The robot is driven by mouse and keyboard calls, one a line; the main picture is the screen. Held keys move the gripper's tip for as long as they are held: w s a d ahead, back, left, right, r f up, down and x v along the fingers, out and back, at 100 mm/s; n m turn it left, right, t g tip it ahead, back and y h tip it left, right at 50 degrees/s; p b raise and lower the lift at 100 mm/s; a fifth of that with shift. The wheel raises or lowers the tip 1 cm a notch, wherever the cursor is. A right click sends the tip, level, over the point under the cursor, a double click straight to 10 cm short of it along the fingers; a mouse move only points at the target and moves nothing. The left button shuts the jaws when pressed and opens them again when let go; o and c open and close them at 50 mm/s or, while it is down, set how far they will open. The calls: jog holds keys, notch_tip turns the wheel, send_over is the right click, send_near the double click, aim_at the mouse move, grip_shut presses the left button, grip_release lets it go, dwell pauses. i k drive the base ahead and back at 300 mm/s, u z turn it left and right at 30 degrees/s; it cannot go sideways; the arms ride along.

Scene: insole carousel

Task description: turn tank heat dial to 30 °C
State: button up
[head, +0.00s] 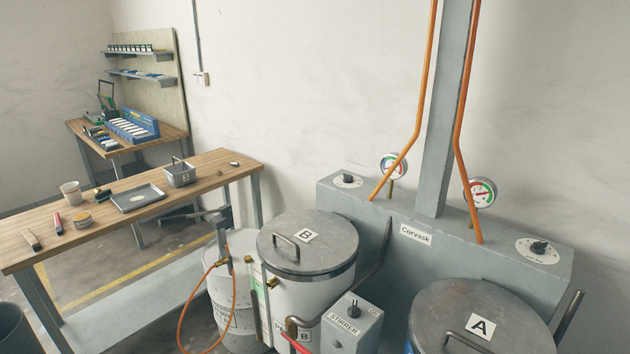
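Two dials with black knobs on white round plates sit on top of the grey housing (380,215) labelled Corvask. One dial (347,180) is at its left end behind tank B (335,262). The other dial (539,248) is at its right end behind tank A (450,300). The marks on both plates are too small to read, so I cannot tell the temperature settings or which one is the heat dial. My gripper is not in view.
A grey STIRRER box (365,328) with a black knob stands between the tanks. Two gauges (394,166) (481,192), orange pipes and a grey column rise behind. A wooden workbench (110,235) with tools and trays is at left. An orange hose loops near a white drum.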

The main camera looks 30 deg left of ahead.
aim_at(348, 178)
jog(key=u, duration=1.6)
jog(key=k, duration=0.7)
jog(key=z, duration=0.4)
jog(key=i, duration=0.55)
jog(key=u, duration=0.5)
jog(key=k, duration=1.3)
jog(key=u, duration=1)
jog(key=i, duration=2.9)
jog(key=z, duration=0.35)
jog(key=i, duration=1.35)
jog(key=z, duration=0.75)
